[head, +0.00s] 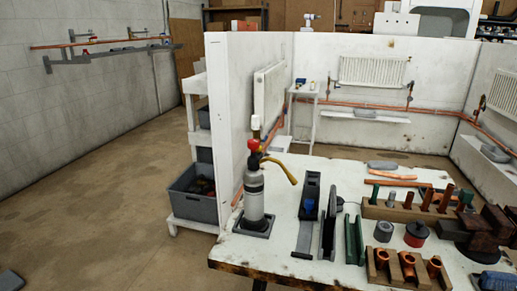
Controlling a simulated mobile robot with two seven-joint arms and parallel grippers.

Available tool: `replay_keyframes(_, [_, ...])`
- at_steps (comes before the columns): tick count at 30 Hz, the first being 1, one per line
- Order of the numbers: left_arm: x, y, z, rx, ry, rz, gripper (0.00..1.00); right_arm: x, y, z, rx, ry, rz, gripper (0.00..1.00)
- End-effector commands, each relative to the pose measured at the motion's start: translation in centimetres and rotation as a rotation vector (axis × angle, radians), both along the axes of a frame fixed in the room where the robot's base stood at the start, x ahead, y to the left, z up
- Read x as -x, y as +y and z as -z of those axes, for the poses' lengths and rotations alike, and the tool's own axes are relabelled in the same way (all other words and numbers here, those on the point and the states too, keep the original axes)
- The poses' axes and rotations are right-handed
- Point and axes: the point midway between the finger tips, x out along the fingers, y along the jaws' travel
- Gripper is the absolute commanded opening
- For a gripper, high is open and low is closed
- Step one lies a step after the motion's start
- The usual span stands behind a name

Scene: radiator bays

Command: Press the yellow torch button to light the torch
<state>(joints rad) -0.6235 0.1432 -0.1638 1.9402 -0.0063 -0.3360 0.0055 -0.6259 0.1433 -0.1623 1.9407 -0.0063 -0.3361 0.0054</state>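The torch (254,196) stands upright near the left end of the white workbench (290,262), on a dark square base. It has a grey cylinder body, a red knob (253,145), a pale piece on top, and a curved brass-yellow nozzle (284,169) reaching right. I cannot make out a separate yellow button at this size. No flame shows at the nozzle. Neither of my grippers shows in the head view.
Right of the torch are a black stand (308,205), a green channel piece (353,240), wooden racks of copper fittings (408,262) and a dark vise (485,235). A white partition (224,120) rises behind the torch. A grey crate (190,205) sits left. The floor at left is largely clear.

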Motion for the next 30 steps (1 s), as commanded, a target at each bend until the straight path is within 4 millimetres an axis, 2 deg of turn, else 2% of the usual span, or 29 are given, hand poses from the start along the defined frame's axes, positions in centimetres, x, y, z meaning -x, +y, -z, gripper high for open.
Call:
replay_keyframes(11, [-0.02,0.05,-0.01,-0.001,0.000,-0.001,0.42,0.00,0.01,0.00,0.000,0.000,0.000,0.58])
replay_keyframes(24, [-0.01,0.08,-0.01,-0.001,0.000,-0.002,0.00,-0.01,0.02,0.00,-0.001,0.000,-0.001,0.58])
replay_keyframes(30, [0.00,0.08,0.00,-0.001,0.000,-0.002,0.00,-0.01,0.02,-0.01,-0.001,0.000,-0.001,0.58])
